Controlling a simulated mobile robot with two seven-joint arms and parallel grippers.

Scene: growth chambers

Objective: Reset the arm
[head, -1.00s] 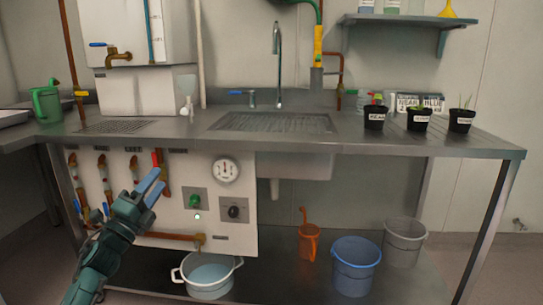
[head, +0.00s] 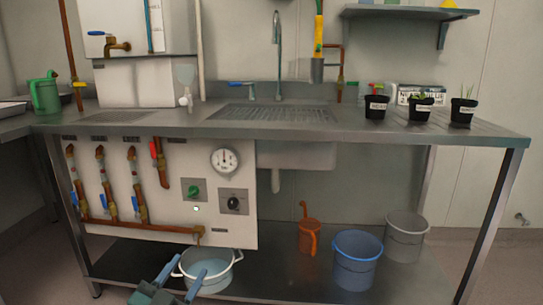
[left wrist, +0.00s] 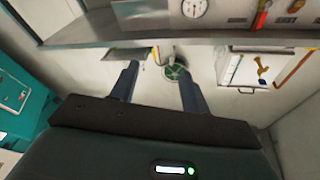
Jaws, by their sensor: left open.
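My left gripper (head: 180,277) is low in the head view, at its bottom edge, in front of the white pot (head: 209,287) on the lower shelf. Its blue-grey fingers stand apart with nothing between them. In the left wrist view the two fingers (left wrist: 157,85) are spread and empty, and the bench structure shows beyond them. My right gripper is not in view.
A steel bench (head: 380,128) with a valve panel (head: 150,222) stands ahead. An orange can (head: 309,236), a blue bucket (head: 356,262) and a grey bucket (head: 405,240) stand on the lower shelf. Potted plants (head: 376,108) stand on the benchtop at right.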

